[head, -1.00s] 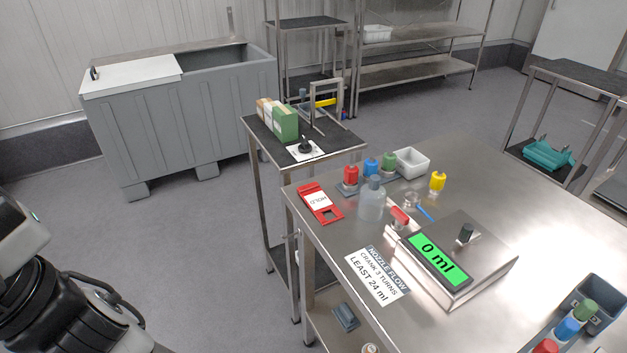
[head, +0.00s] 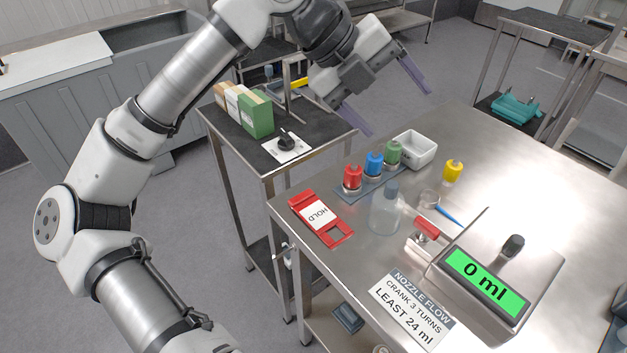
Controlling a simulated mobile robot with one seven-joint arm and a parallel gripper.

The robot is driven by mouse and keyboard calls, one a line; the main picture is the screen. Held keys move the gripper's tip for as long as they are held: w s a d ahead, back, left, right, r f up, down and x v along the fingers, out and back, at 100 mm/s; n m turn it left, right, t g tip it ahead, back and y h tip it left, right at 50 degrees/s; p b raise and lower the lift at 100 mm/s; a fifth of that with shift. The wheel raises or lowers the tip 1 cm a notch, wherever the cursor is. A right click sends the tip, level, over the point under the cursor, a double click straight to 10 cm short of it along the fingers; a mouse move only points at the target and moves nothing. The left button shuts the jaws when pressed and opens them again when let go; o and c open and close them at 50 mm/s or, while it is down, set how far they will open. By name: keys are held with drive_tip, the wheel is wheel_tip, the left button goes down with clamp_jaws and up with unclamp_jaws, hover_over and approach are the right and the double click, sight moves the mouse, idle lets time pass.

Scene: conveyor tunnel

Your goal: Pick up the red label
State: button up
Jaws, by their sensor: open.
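The red label (head: 300,205) lies flat near the left corner of the steel table. It has a white panel reading HOLD and a square cut-out at its near end. My gripper (head: 398,112) is in the air at the upper middle of the head view, above and beyond the label. Its two purple-grey fingers are spread wide, with nothing between them. The label is fully in view and apart from the gripper.
Right of the label stand a clear bottle (head: 384,213), red, blue and green capped vials (head: 373,165), and a white tub (head: 414,150). A scale reading 0 ml (head: 478,284) and a printed card (head: 411,309) lie nearer. A side cart (head: 225,122) adjoins the table.

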drive_tip(key=w+a+f+n+y, duration=0.3)
drive_tip(key=a+f+y, duration=0.1)
drive_tip(key=f, duration=0.1)
drive_tip(key=n+y, duration=0.4)
drive_tip(key=y, duration=0.1)
hover_over(298, 193)
wheel_tip(298, 193, down, 5)
drive_tip(key=f, duration=0.4)
drive_tip(key=f+p, duration=0.1)
drive_tip(key=f, duration=0.2)
drive_tip(key=shift+s+a, duration=0.15)
drive_tip(key=shift+a, duration=0.15)
drive_tip(key=shift+d+f+p, duration=0.15)
drive_tip(key=shift+f+p, duration=0.4)
drive_tip(key=shift+f, duration=1.05)
drive_tip(key=shift+d+f+p, duration=0.15)
drive_tip(key=shift+f+p, duration=0.4)
drive_tip(key=shift+f, duration=1.05)
drive_tip(key=c, duration=1.1)
drive_tip(key=shift+o, duration=0.2)
drive_tip(key=shift+r, duration=0.15)
wheel_tip(298, 193, up, 20)
drive_tip(key=b, duration=0.3)
